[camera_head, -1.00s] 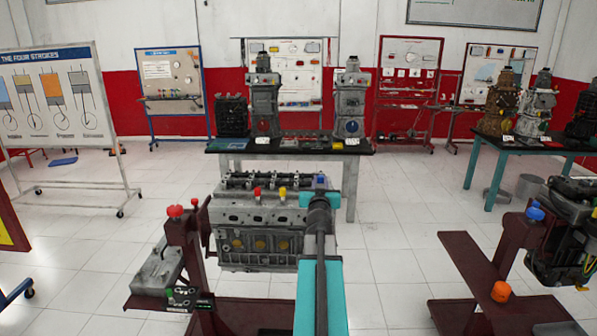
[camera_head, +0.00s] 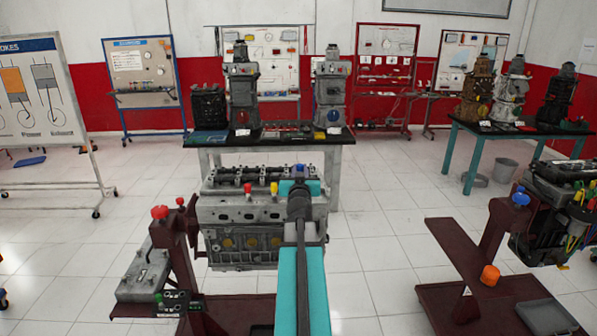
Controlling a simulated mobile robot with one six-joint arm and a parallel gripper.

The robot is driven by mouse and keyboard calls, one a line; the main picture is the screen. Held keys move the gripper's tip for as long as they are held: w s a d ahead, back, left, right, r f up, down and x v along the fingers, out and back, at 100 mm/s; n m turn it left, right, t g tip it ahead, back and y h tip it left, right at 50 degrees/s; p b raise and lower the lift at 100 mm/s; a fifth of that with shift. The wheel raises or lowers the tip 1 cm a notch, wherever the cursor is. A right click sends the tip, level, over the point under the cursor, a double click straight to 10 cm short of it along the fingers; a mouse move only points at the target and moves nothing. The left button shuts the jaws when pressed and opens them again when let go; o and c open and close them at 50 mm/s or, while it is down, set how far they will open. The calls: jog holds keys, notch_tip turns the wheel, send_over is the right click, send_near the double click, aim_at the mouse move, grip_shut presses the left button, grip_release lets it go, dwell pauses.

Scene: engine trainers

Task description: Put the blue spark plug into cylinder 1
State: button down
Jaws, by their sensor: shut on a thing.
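The engine block (camera_head: 225,212) is grey and stands in front of me on a dark red stand. A red spark plug (camera_head: 248,188) and a yellow spark plug (camera_head: 274,188) stand upright along its near top edge. My gripper (camera_head: 299,181) has teal jaw parts and is over the right end of the block, right of the yellow plug. It is shut on the blue spark plug (camera_head: 299,170), of which only a small blue part shows. My arm hides the plug's lower end and part of the block's right side. I cannot tell which hole is cylinder 1.
A dark red stand with a red knob (camera_head: 160,212) and a grey box (camera_head: 143,277) is at near left. Another dark red stand with an orange knob (camera_head: 490,275) and a second engine (camera_head: 560,205) is at right. A table (camera_head: 270,143) with engine models stands behind.

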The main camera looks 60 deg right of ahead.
jog(key=shift+f+b, duration=2.6)
jog(key=shift+f, duration=0.1)
jog(key=shift+s+a, duration=0.15)
jog(key=shift+a, duration=0.05)
jog(key=shift+f+b, duration=0.85)
jog(key=shift+b, duration=0.2)
jog(key=c, duration=1.5)
grip_release()
jog(key=shift+c, duration=0.2)
jog(key=b+v, duration=0.2)
jog(key=v, duration=0.3)
jog(key=shift+s+a+f+b, duration=0.1)
jog(key=shift+s+a+b, duration=0.05)
jog(key=shift+s+b, duration=0.2)
